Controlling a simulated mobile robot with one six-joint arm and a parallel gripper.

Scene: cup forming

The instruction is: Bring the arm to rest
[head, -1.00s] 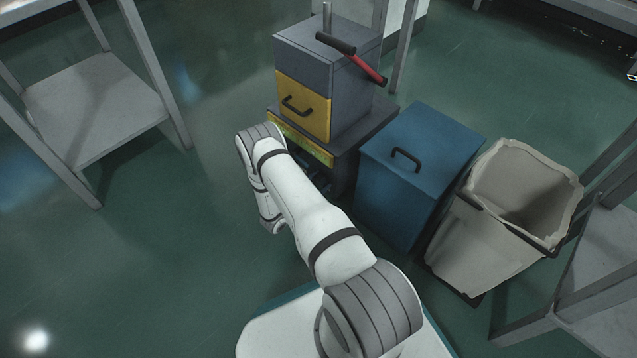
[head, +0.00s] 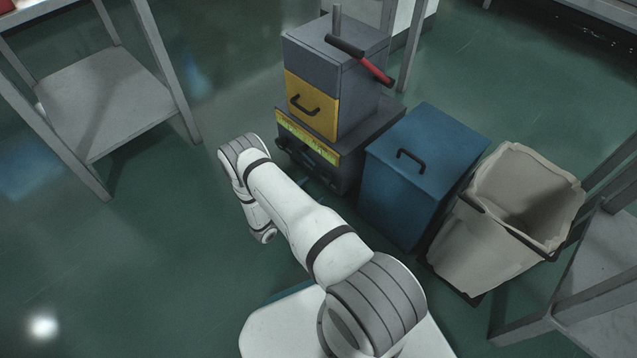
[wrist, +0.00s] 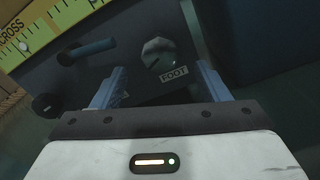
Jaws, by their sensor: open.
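My arm (head: 292,208) reaches forward and a little left in the head view, then bends down at its far end. In the wrist view my gripper (wrist: 160,84) shows two blue fingers set well apart, with nothing between them. They point at the dark lower front of the machine, which carries a round knob over a label reading FOOT (wrist: 173,74) and a dark bar handle (wrist: 88,52). In the head view the gripper is mostly hidden behind the arm.
Grey tables flank both sides (head: 105,110). Floor left of the arm is clear.

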